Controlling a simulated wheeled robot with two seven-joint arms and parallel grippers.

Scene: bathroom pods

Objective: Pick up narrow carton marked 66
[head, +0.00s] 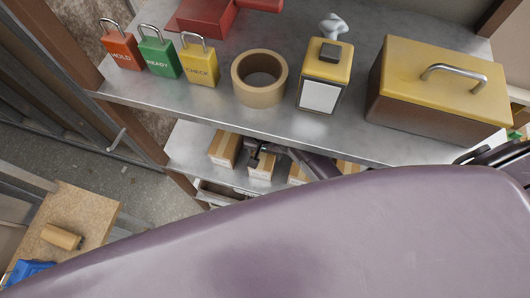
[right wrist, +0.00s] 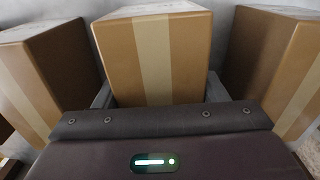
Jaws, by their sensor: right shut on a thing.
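My right gripper (head: 256,160) reaches onto the lower shelf and is shut on a narrow brown carton (head: 261,171) with a pale tape strip. In the right wrist view the same carton (right wrist: 153,55) stands between the two fingers of the gripper (right wrist: 159,92), one finger on each side. I cannot read any number on it, so I cannot tell whether it is marked 66. The carton appears upright and on or close to the shelf; its base is hidden. My left gripper is not in view.
Similar cartons stand close on the left (right wrist: 45,75) and right (right wrist: 275,70). The upper metal shelf (head: 215,103) overhangs them, holding padlocks, a tape roll (head: 243,92) and a yellow-lidded box (head: 430,95). My purple body part covers the lower head view.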

